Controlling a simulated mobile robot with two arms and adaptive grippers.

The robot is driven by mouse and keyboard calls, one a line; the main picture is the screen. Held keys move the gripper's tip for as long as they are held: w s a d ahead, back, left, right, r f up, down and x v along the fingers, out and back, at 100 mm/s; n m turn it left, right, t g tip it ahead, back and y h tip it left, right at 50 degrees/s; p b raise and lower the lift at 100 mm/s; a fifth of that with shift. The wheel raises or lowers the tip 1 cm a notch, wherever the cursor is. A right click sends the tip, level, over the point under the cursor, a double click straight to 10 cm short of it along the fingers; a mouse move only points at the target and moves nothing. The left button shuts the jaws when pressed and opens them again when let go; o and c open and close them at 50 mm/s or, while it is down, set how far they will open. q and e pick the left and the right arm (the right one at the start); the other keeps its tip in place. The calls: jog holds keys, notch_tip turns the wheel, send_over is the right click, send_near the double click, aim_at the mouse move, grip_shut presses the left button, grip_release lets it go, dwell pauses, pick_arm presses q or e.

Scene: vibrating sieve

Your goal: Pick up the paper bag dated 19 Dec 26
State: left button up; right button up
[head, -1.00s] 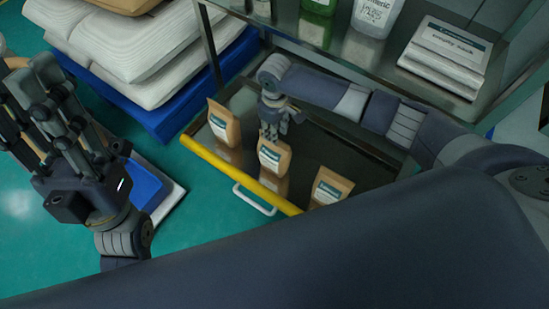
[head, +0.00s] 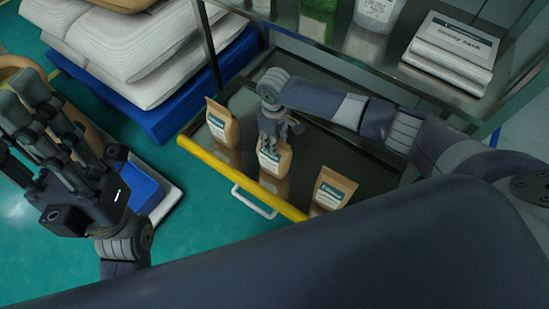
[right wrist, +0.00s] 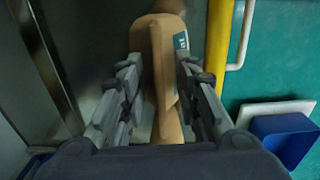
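Three brown paper bags with white and teal labels stand in a dark drawer tray (head: 330,153): a left bag (head: 221,122), a middle bag (head: 274,158) and a right bag (head: 332,188). Their dates are too small to read. My right gripper (head: 271,132) is over the middle bag and hides part of its top. In the right wrist view, its open fingers (right wrist: 160,68) stand on either side of that bag (right wrist: 163,95), with gaps visible beside its top fold. My left gripper (head: 25,105) is open and empty at the far left, away from the bags.
A yellow bar (head: 240,178) with a white handle (head: 254,201) edges the tray's front. A shelf (head: 400,78) with jars and packs (head: 455,52) overhangs behind. White sacks (head: 125,45) lie on a blue pallet (head: 190,90) at upper left.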

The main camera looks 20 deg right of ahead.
jog(key=shift+f, duration=0.2)
dwell(0.3)
grip_shut()
